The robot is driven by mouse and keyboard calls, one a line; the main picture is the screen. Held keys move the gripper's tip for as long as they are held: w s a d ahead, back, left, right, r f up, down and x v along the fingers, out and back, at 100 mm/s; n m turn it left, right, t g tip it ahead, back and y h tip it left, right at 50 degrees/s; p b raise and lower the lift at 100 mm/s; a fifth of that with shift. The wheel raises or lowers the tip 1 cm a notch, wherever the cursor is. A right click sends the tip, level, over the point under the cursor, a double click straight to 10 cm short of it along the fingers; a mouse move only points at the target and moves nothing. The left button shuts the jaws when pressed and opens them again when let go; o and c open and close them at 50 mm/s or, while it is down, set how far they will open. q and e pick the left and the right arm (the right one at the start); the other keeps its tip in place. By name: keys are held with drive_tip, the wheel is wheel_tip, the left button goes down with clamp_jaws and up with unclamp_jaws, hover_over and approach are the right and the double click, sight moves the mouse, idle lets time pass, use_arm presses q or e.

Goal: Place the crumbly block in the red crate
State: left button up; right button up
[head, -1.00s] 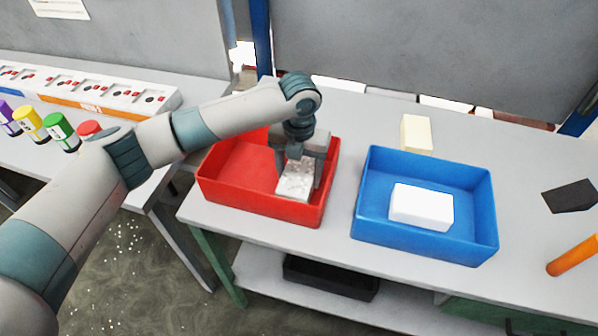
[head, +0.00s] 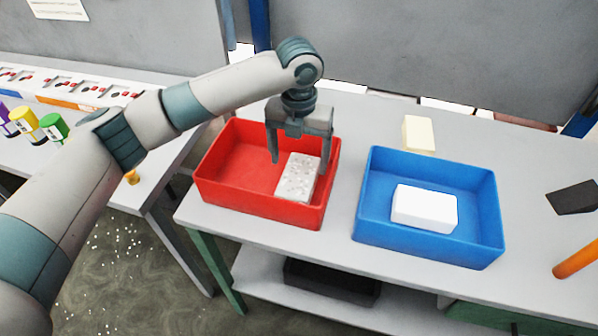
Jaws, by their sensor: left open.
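A speckled pale grey block (head: 297,178), the crumbly-looking one, lies in the right part of the red crate (head: 222,192), flat on its floor. My left gripper (head: 299,166) is open, with its fingers pointing down above the block and no hold on it. One finger is left of the block and the other near its right side. My right gripper is out of view.
A blue crate (head: 377,236) with a white block (head: 424,208) stands to the right. A cream block (head: 418,134) lies behind it. A dark block (head: 573,197) and an orange cylinder (head: 578,256) are at the far right. Several coloured bottles (head: 53,127) stand on the left table.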

sight(299, 175)
use_arm(q)
wheel_tip(299, 175, up, 6)
drive_tip(key=b, duration=0.1)
drive_tip(key=shift+s, duration=0.1)
idle(0.7)
